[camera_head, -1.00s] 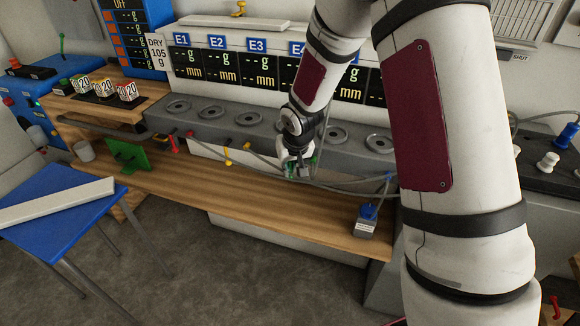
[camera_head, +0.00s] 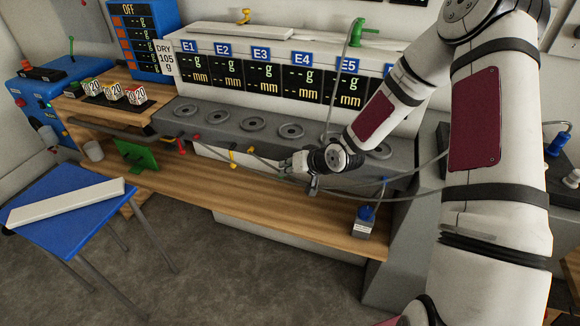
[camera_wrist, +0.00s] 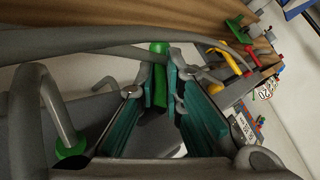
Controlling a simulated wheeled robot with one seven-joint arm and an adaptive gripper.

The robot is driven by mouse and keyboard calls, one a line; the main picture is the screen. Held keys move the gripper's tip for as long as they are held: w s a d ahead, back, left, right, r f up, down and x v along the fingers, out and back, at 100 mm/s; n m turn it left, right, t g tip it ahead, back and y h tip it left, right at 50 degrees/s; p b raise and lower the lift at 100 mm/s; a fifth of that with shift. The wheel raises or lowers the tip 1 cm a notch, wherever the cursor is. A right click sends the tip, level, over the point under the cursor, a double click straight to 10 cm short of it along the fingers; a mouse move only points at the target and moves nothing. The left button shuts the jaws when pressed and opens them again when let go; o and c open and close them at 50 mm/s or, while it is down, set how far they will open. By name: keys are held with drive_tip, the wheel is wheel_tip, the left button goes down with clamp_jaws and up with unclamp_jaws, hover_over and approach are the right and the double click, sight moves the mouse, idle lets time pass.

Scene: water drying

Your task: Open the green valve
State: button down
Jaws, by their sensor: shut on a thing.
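The green valve handle (camera_wrist: 159,82) shows in the wrist view as a green bar between the teal pads of my gripper (camera_wrist: 163,70). My gripper is shut on it. In the head view my gripper (camera_head: 286,168) reaches in from the right, below the grey ledge and beside the yellow handles. The handle is mostly hidden by the gripper there. A grey pipe with a green collar (camera_wrist: 70,149) stands at the left of the wrist view. A green tap (camera_head: 360,32) sits on top of the panel.
A red handle (camera_head: 181,143) and yellow handles (camera_head: 233,155) hang left of my gripper. Grey hoses (camera_head: 405,175) run right from the valves. A blue-handled block (camera_head: 364,220) stands on the wooden bench (camera_head: 310,222). A blue table (camera_head: 75,210) stands at left.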

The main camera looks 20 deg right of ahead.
drive_tip(key=shift+w+m+t+y, duration=0.1)
drive_tip(key=shift+m+t+y, duration=0.3)
drive_tip(key=shift+t+y, duration=0.55)
drive_tip(key=shift+w+a+r+m+t+y+b, duration=0.1)
drive_tip(key=shift+a+m+t+y+b, duration=0.05)
drive_tip(key=shift+t+y+b, duration=0.35)
drive_tip(key=shift+w+a+r+m+t+y+b, duration=0.1)
drive_tip(key=shift+m+t+y+b, duration=0.05)
drive_tip(key=shift+t+y+b, duration=0.3)
drive_tip(key=t+y+b, duration=0.1)
drive_tip(key=b, duration=0.1)
drive_tip(key=t+b, duration=0.1)
drive_tip(key=shift+a+r+m+t+y+b, duration=0.1)
drive_tip(key=shift+r+m+t+y+b, duration=0.1)
drive_tip(key=shift+m+t+y+b, duration=0.15)
drive_tip(key=m+t+y+b, duration=0.1)
drive_tip(key=b, duration=0.2)
drive_tip(key=shift+r+t, duration=0.25)
drive_tip(key=shift+r, duration=0.1)
drive_tip(key=shift+r+y, duration=0.1)
drive_tip(key=shift+y, duration=0.15)
drive_tip(key=shift+a, duration=0.1)
drive_tip(key=c, duration=1.7)
unclamp_jaws()
